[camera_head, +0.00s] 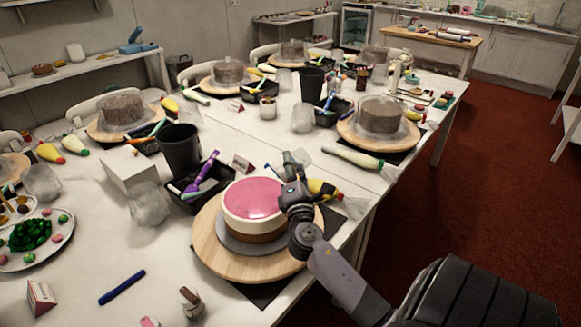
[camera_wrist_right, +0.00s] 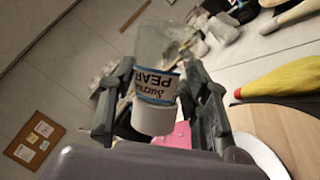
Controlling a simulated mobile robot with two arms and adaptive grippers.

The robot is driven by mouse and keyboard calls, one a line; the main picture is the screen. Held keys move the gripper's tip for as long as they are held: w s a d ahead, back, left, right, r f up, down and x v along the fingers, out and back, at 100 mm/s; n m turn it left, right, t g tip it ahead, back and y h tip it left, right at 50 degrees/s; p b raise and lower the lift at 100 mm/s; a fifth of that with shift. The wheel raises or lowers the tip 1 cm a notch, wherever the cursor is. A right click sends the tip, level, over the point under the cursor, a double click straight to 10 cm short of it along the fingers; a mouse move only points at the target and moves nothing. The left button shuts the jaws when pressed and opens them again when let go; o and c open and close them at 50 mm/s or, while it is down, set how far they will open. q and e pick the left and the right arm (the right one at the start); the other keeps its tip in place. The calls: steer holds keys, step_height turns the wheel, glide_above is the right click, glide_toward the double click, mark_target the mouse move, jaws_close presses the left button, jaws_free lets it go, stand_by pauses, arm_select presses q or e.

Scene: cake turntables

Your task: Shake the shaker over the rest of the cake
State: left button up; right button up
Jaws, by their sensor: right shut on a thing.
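The cake (camera_head: 240,211) has a pink top, a white side and a brown lower band. It sits on a grey board on a round wooden turntable (camera_head: 213,249). My right gripper (camera_head: 290,178) is above the cake's right edge. In the right wrist view it is shut on the shaker (camera_wrist_right: 158,86), a clear jar with a white cap and a blue-edged label reading partly "PEAR". The label appears upside down there. The shaker is mostly hidden by the gripper in the head view. A pink bit of cake (camera_wrist_right: 180,134) shows behind the cap. My left gripper is not in view.
A black tool tray (camera_head: 205,190) with a purple-handled tool stands behind the cake, near a black cup (camera_head: 181,148) and a white box (camera_head: 131,170). A yellow piping bag (camera_head: 322,189) lies right of it. Table left of the turntable is partly clear.

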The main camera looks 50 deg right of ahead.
steer(key=shift+w+a+f+b, duration=0.1)
steer(key=shift+a+f+b, duration=0.15)
steer(key=shift+b, duration=0.15)
steer(key=shift+r, duration=0.1)
steer(key=shift+a+r+n, duration=0.1)
steer(key=shift+n, duration=0.4)
steer(key=shift+r, duration=0.1)
